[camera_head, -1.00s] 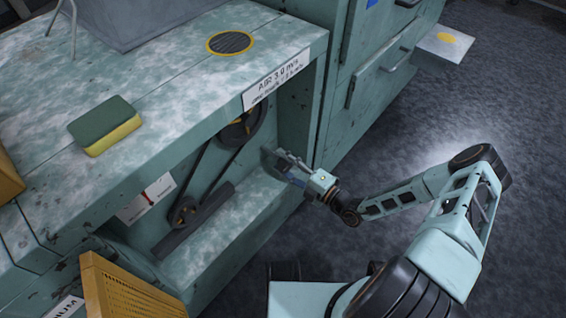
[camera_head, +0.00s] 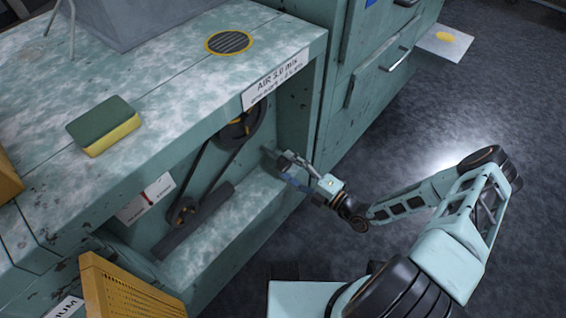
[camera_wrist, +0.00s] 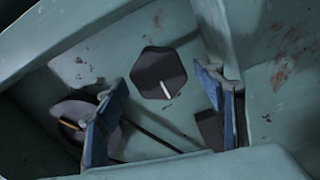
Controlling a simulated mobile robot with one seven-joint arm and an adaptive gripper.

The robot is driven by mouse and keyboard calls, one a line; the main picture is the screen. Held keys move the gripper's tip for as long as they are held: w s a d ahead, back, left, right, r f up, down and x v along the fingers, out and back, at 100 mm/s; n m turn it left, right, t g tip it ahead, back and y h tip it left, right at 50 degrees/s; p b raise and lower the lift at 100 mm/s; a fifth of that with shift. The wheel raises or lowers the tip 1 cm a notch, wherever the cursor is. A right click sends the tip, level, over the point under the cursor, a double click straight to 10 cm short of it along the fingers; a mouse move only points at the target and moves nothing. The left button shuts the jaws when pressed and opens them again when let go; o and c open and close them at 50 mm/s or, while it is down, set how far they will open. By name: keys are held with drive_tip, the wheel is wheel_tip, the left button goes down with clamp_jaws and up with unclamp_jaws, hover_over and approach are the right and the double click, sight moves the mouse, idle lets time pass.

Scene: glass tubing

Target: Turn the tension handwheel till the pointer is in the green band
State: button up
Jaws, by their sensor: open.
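A dark, roughly six-sided handwheel (camera_wrist: 158,73) with a white mark is on the pale green panel in the wrist view. My gripper (camera_wrist: 163,85) is open, its blue fingers to either side of the wheel in that picture, with nothing held. I cannot tell how far the fingertips are from the wheel. In the head view my gripper (camera_head: 283,167) is at the right end of the bench recess, and I cannot make out the wheel there. A white gauge plate (camera_head: 137,207) with a red pointer (camera_head: 147,196) is at the recess's left; no green band can be made out.
A belt runs between an upper pulley (camera_head: 240,126) and a lower pulley (camera_head: 182,211) inside the recess. The bench top (camera_head: 170,80) overhangs it, with a sponge (camera_head: 104,126) on top. A cabinet (camera_head: 375,60) stands to the right. Open floor lies right of the bench.

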sight(287, 166)
drive_tip(key=shift+v, duration=2.25)
